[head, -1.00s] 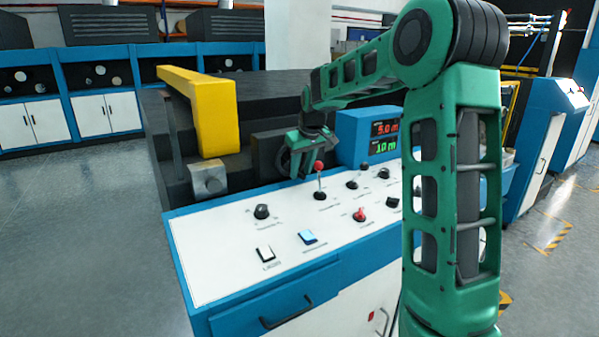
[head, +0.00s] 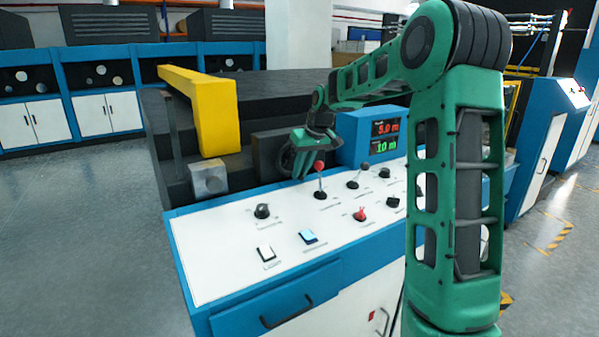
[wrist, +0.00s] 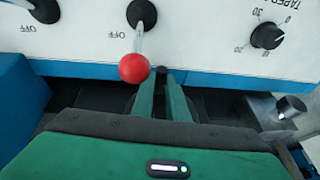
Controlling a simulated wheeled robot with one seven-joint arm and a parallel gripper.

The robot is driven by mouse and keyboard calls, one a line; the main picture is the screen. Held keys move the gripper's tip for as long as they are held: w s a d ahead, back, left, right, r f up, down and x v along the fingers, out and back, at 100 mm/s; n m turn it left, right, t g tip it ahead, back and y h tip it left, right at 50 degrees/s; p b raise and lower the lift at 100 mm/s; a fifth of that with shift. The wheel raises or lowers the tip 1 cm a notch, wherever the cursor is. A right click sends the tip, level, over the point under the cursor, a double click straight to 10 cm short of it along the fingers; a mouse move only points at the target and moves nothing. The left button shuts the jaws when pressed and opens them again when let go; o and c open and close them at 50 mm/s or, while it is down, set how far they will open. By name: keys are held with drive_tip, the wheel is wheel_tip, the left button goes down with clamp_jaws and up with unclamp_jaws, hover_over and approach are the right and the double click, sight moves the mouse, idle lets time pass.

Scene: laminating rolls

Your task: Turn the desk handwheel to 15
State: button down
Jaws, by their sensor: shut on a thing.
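The desk handwheel (head: 286,160) is a dark wheel on the far side of the white-topped control desk, partly hidden by my gripper. My green gripper (head: 301,172) reaches down at it from above. In the wrist view my two green fingers (wrist: 162,88) are close together on a small dark piece, seemingly the handwheel's handle. The wheel's rim and any scale on it cannot be made out. The display (head: 386,137) on the blue box shows a red line and a green line of digits, too small to read surely.
A red-knobbed lever (head: 319,167) stands right beside my gripper; its red ball (wrist: 134,68) is just left of my fingers in the wrist view. A black-knobbed lever (head: 364,168), a taper dial (wrist: 266,36) and a yellow frame (head: 210,110) are nearby.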

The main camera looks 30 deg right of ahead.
drive_tip(key=shift+a+y, duration=0.15)
drive_tip(key=shift+y, duration=0.35)
drive_tip(key=c, duration=1.7)
unclamp_jaws()
drive_tip(key=shift+c, duration=0.2)
drive_tip(key=v, duration=1)
drive_tip(key=shift+r, duration=0.25)
drive_tip(key=shift+s, duration=0.1)
